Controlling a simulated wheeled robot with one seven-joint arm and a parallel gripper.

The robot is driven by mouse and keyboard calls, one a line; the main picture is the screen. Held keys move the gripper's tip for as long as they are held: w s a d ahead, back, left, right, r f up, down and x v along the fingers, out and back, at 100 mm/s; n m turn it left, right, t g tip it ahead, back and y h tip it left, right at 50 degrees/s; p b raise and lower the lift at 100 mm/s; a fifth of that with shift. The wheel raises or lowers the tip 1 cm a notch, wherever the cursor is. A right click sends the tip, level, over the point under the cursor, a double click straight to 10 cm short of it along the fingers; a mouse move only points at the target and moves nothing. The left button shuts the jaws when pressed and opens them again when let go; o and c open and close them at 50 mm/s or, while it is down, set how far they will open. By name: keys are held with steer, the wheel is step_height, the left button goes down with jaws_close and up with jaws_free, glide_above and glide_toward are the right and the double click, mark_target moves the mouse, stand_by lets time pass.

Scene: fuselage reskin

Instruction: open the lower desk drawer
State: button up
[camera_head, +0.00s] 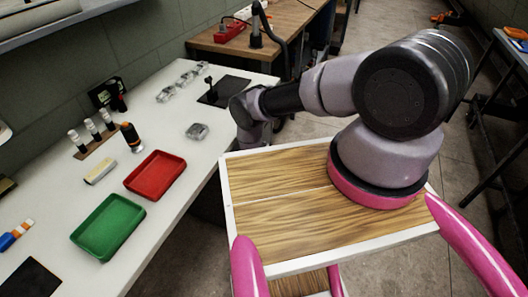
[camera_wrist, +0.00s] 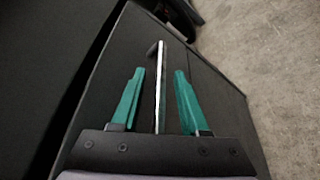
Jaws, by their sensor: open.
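In the wrist view, my gripper (camera_wrist: 160,71) is open, with one green finger on each side of a pale, thin bar handle (camera_wrist: 161,95). A narrow gap shows between the handle and each finger. The handle runs along the dark front of the desk drawer unit (camera_wrist: 110,85), and a seam shows on this front to the right of the handle. I cannot tell from this view whether this is the lower drawer. In the head view, the white desk (camera_head: 185,200) hides the drawers, and my gripper is hidden below the desk's right edge.
On the desk are a red tray (camera_head: 155,175), a green tray (camera_head: 108,226) and several small items. A wooden bench (camera_head: 285,25) stands behind. Bare floor (camera_wrist: 245,45) lies beside the drawer unit. A dark-framed table (camera_head: 500,95) stands at the far right.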

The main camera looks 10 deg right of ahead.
steer(key=shift+c, duration=0.3)
jaws_close()
stand_by(1.2)
